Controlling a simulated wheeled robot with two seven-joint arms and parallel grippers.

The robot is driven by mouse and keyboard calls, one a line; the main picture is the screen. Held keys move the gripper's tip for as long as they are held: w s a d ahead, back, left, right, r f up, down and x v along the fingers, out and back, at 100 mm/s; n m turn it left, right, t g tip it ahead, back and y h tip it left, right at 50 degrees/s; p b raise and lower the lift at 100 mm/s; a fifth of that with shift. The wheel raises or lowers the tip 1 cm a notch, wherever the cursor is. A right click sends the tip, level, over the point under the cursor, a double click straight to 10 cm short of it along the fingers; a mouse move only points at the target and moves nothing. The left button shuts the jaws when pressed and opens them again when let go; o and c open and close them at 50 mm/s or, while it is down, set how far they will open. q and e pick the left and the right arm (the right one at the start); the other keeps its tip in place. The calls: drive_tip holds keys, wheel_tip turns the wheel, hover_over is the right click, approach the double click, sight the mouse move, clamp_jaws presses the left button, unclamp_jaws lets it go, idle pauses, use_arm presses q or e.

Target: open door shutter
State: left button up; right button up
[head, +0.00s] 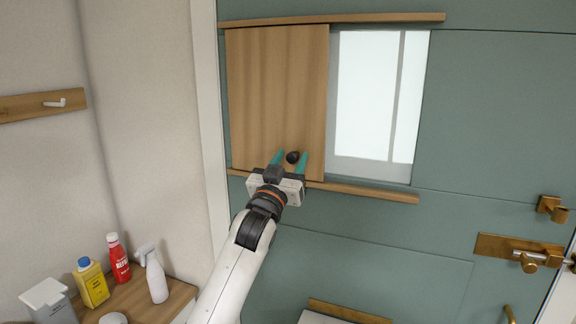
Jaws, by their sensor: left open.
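The door shutter (270,90) is a wooden sliding panel between an upper wooden rail (335,19) and a lower wooden rail (365,192) on the green door (480,120). It covers the left part of the window (375,95), and the right part shows bright glass. A round dark knob (292,157) sits low on the panel. My left gripper (291,158) is open, with its teal fingers on either side of the knob. Whether the fingers touch the knob cannot be told. My right gripper is not in view.
A wooden shelf (150,298) at lower left holds a red bottle (118,260), a yellow bottle (93,283), a white spray bottle (156,278) and a grey container (48,303). A brass door latch (520,252) is at right. A wall hook (55,103) is at left.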

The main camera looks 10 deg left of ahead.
use_arm(q)
drive_tip(key=b+v, duration=0.4)
drive_tip(key=v, duration=0.8)
drive_tip(key=shift+f, duration=0.1)
